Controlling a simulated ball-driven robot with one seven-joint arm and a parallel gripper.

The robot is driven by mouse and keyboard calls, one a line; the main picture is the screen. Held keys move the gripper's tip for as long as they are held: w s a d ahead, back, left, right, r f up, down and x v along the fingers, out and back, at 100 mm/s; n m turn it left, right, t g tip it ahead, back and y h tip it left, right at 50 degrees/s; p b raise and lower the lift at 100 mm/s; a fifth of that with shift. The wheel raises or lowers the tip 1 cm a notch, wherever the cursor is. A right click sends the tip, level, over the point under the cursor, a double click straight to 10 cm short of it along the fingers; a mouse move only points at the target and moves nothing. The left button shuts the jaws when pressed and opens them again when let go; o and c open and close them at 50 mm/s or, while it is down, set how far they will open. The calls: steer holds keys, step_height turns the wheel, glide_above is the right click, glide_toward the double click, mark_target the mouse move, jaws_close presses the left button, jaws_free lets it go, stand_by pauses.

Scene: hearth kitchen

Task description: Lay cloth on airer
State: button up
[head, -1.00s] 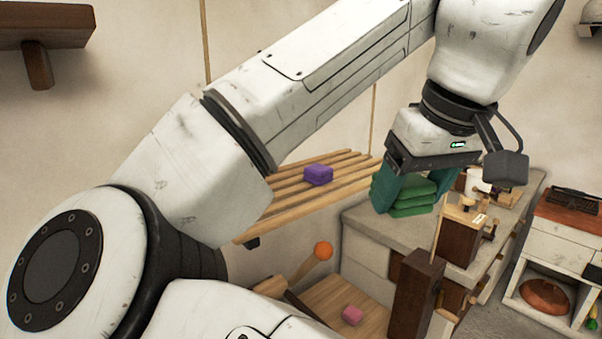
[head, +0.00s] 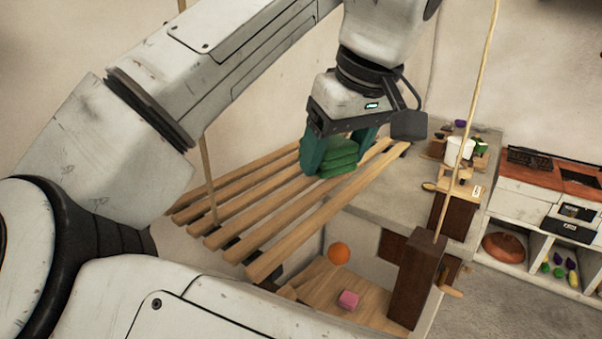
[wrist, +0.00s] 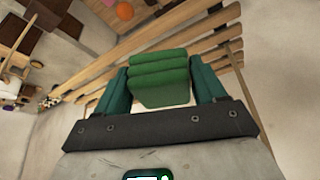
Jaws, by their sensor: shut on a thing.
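My gripper (head: 338,158) is shut on a folded green cloth (head: 338,165), with one teal finger on each side of it. In the wrist view the cloth (wrist: 160,75) shows as several stacked green folds between the fingers. The airer (head: 255,208) is a rack of pale wooden slats hung on cords. In the head view the cloth appears over the airer's far right part. In the wrist view slats (wrist: 150,35) pass behind it. I cannot tell whether the cloth touches the slats. No other cloth shows on the visible slats.
A stone counter (head: 385,205) with a white pot (head: 459,151) stands right of the airer. A stove (head: 535,185) stands far right. The airer's near slats are bare.

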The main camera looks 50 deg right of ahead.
steer(key=w+d+f, duration=0.3)
steer(key=w, duration=0.2)
steer(key=p, duration=0.2)
glide_above(302, 198)
steer(key=s, duration=0.2)
steer(key=f, duration=0.5)
steer(key=shift+w+a+f, duration=0.15)
steer(key=shift+w+a, duration=0.1)
steer(key=shift+a, duration=0.05)
steer(key=x, duration=0.3)
steer(key=shift+s+a+f, duration=0.1)
steer(key=shift+s+f, duration=0.1)
steer(key=shift+s, duration=0.1)
steer(key=shift+f, duration=0.3)
steer(key=shift+f, duration=0.35)
